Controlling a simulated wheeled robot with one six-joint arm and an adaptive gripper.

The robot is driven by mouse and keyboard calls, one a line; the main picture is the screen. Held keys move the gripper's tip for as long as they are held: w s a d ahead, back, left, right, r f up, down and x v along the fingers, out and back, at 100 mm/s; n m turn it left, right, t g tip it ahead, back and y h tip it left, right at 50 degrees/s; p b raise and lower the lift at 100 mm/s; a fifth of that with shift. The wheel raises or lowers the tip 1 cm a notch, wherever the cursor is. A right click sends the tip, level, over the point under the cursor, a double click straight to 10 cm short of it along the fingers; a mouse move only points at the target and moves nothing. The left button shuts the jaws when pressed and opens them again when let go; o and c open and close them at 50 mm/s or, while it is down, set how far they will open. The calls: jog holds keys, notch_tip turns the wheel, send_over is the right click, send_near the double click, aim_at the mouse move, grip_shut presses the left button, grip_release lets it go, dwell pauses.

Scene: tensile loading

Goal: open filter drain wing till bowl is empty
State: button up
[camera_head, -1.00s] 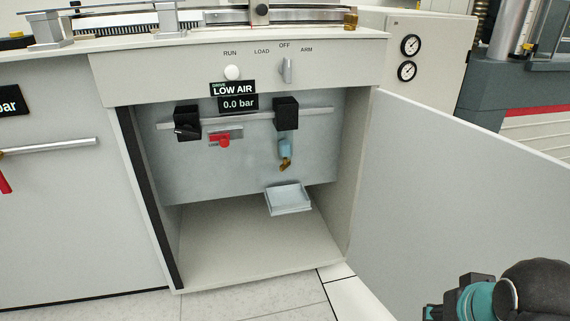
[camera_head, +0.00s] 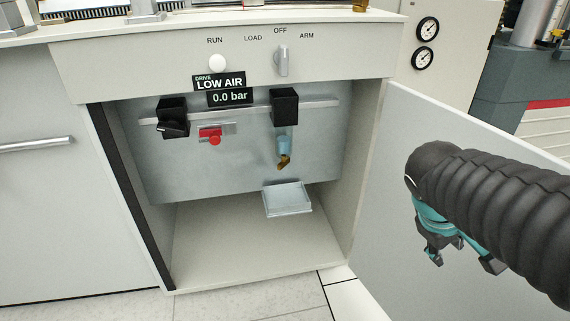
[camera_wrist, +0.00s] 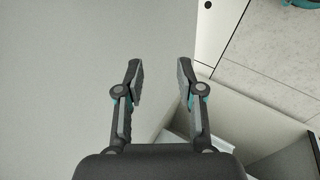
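In the head view the filter bowl (camera_head: 284,145) is a small blue bowl under a black filter head (camera_head: 285,106) inside the open cabinet. A brass drain wing (camera_head: 284,162) sits at its lower end, tilted. The liquid level in the bowl is too small to tell. A pale drip tray (camera_head: 288,200) is below it. My gripper (camera_head: 463,258) is at the right, in front of the open door and apart from the filter. In the wrist view my gripper (camera_wrist: 159,85) has its two fingers spread with nothing between them.
The cabinet door (camera_head: 400,190) stands open on the right. A red valve handle (camera_head: 214,139) and a black regulator (camera_head: 173,118) are left of the filter. A display (camera_head: 229,97) reads 0.0 bar. The cabinet floor (camera_head: 230,245) is clear.

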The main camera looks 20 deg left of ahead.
jog(key=w+a+f+n+t+h, duration=0.1)
jog(key=w+a+n+t+h, duration=0.15)
jog(key=w+a+n, duration=0.7)
jog(key=n+t+y, duration=0.3)
jog(key=n+t, duration=0.8)
jog(key=n, duration=0.4)
send_near(278, 167)
jog(key=shift+h, duration=0.25)
jog(key=x, duration=1.2)
jog(key=shift+a, duration=0.1)
jog(key=shift+c, duration=0.2)
grip_shut()
